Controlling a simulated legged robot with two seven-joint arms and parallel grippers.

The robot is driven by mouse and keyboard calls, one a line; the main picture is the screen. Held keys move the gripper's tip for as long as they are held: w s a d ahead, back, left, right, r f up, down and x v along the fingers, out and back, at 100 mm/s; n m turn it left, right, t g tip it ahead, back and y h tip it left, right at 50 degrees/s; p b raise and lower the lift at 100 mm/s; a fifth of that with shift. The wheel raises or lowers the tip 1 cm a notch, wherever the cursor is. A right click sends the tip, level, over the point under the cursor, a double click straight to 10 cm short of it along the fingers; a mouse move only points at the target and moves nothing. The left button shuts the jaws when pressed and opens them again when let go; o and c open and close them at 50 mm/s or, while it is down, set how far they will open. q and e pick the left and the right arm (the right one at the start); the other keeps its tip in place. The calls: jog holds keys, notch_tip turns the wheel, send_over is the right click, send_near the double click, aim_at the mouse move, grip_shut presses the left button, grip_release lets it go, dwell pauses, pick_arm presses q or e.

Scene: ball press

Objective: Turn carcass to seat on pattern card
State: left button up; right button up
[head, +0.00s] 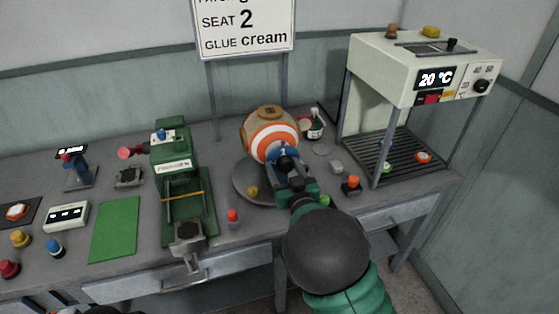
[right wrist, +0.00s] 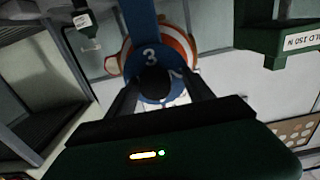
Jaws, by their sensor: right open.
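The carcass (head: 271,130) is a ball with orange, white and tan bands, and it sits on a round grey plate (head: 245,190). A blue numbered disc (right wrist: 150,57) with a dark round knob (right wrist: 155,82) is on its near side; a 3 reads in the right wrist view and a 1 in the head view. My right gripper (head: 286,170) is at this knob, open, with one finger on each side; contact cannot be told. The card (head: 243,25) on posts behind reads "SEAT 2" and "GLUE cream"; its top line is cut off.
A green press (head: 172,160) stands left of the carcass, and a white oven (head: 415,70) reading 20 °C stands right. A red-capped item (head: 233,217) and an orange-capped one (head: 352,185) flank the plate. A green mat (head: 115,230) is bare.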

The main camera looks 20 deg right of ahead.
jog(key=shift+s+r, duration=0.1)
jog(key=shift+s, duration=0.05)
jog(key=shift+s+d, duration=0.15)
jog(key=shift+d, duration=0.2)
jog(key=shift+c, duration=1.3)
jog(key=shift+d, duration=0.2)
jog(key=c, duration=0.5)
jog(key=shift+w+a, duration=0.2)
jog(key=shift+a, duration=0.1)
grip_shut()
pick_arm(q)
jog(key=shift+s+d+r, duration=0.1)
jog(key=shift+s+d, duration=0.1)
jog(key=shift+d, duration=0.05)
pick_arm(e)
jog(key=shift+d, duration=0.1)
pick_arm(q)
jog(key=shift+s, duration=0.1)
